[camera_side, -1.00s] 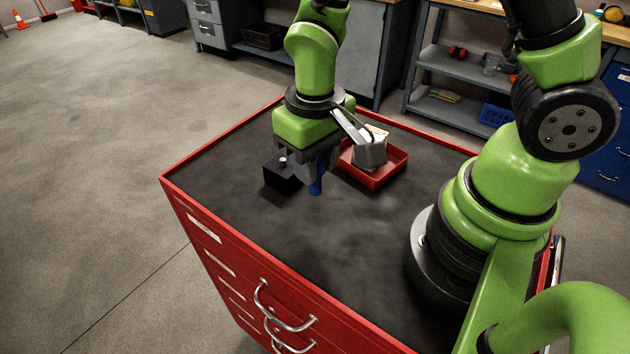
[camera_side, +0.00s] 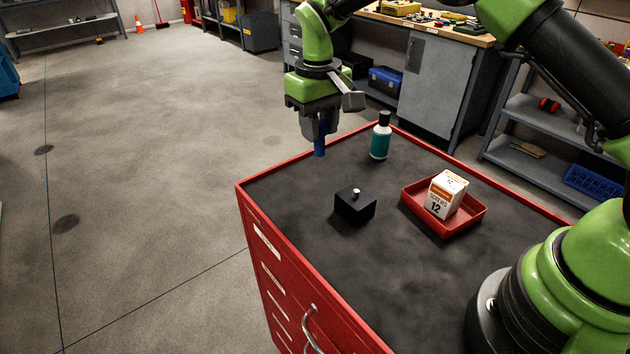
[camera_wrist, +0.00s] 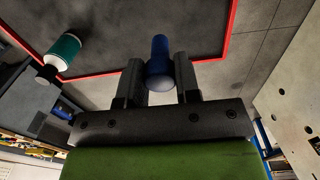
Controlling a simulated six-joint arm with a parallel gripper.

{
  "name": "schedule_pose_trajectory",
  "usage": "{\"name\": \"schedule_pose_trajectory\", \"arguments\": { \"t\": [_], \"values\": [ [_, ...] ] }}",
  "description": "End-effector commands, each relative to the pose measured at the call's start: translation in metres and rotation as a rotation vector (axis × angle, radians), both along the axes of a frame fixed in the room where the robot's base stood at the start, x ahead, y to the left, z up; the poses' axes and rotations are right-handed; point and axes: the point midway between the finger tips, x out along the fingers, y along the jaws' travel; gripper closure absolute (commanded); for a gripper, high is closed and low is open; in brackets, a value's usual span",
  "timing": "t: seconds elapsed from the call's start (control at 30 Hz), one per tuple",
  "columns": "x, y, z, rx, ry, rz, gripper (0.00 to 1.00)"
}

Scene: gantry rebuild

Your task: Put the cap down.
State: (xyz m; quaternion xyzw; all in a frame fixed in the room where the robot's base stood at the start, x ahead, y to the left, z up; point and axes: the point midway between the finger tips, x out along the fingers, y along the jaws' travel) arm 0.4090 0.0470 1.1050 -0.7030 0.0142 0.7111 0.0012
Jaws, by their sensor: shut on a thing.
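The cap appears to be the blue, rounded cylindrical piece (camera_side: 320,149) in my gripper (camera_side: 319,137). In the side view my gripper points down and holds it up near the far left edge of the red cabinet's black top (camera_side: 290,205). The blue piece shows no contact with the top. In the wrist view the blue piece (camera_wrist: 160,50) sits between the two fingers of my gripper (camera_wrist: 159,70), which are shut on it. Its held end is partly hidden by the fingers.
A teal bottle with a black top (camera_side: 380,141) stands right of my gripper. A black block with a silver knob (camera_side: 354,207) lies nearer. A red tray (camera_side: 421,220) holds a white and orange box (camera_side: 446,193). The near left of the black top is clear.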

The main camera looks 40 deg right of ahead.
Motion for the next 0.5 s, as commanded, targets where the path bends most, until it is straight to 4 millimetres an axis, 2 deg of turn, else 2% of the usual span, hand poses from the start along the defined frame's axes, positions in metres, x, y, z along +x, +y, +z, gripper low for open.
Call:
{"name": "schedule_pose_trajectory", "arguments": {
  "t": [0.03,0.2,0.43,0.5],
  "values": [
    [0.01,-0.004,-0.001,0.002,-0.003,0.002,0.92],
    [0.029,-0.014,-0.001,0.008,-0.006,0.014,0.92],
    [0.04,-0.022,-0.001,0.017,-0.011,0.021,0.92],
    [0.04,-0.023,-0.007,0.018,-0.008,0.023,0.92]
  ]
}}
